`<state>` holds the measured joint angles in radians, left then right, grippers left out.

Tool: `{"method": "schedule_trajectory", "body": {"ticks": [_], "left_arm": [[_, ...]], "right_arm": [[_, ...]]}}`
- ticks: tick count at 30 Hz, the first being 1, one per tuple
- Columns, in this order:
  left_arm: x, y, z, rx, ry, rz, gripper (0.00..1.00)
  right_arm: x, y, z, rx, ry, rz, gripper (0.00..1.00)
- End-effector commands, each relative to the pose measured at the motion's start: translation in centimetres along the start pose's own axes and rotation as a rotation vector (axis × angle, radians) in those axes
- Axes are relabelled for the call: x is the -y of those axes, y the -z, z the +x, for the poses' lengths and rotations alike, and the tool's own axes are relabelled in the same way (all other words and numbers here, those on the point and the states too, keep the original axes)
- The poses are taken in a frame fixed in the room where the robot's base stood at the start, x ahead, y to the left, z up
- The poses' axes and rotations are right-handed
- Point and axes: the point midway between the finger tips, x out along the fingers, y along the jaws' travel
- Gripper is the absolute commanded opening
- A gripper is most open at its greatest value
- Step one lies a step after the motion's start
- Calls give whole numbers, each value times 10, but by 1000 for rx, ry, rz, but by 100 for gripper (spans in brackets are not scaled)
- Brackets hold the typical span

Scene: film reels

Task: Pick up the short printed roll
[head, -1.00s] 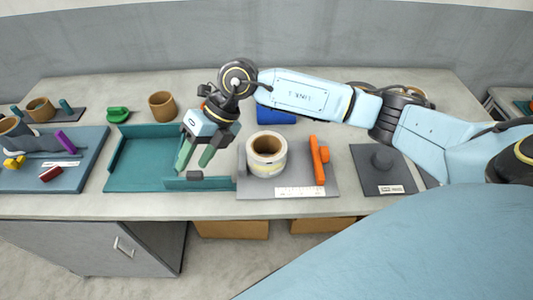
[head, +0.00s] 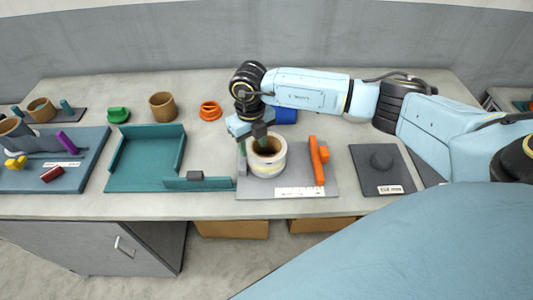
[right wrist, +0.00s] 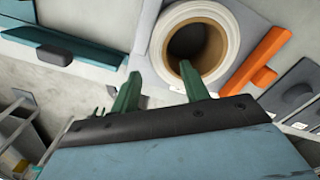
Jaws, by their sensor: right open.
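The short printed roll (head: 268,167) is a white ring of film around a brown core. It stands upright on a grey plate (head: 299,181) with its hole facing up. It also shows in the right wrist view (right wrist: 226,45). My right gripper (head: 255,148) is open at the roll's left and far side. In the right wrist view its green fingers (right wrist: 158,78) straddle the roll's wall: one fingertip appears over the hole, the other outside the rim. I cannot tell whether they touch it. My left gripper is not in view.
An orange handled piece (head: 318,160) stands close right of the roll, with a white ruler strip (head: 300,192) in front. A teal tray (head: 145,180) lies left, and a dark plate with a knob (head: 382,162) right. A blue object (head: 285,115) lies behind the roll.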

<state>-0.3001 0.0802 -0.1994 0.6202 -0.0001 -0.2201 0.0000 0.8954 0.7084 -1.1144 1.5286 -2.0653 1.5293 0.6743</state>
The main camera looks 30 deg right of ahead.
Motion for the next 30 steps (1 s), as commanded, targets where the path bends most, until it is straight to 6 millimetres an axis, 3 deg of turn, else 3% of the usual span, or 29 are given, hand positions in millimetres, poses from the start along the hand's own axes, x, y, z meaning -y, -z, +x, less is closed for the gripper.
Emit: {"method": "schedule_trajectory", "body": {"ticks": [9, 19, 27, 30], "left_arm": [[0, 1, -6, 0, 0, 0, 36], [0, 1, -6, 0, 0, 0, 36], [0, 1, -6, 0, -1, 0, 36], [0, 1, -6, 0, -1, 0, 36]], "right_arm": [[-1, -4, 43, -3, 0, 1, 45], [-1, -4, 50, -1, -1, 0, 44], [-1, -4, 50, -1, 0, 0, 9], [-1, -4, 50, -1, 0, 0, 0]]}}
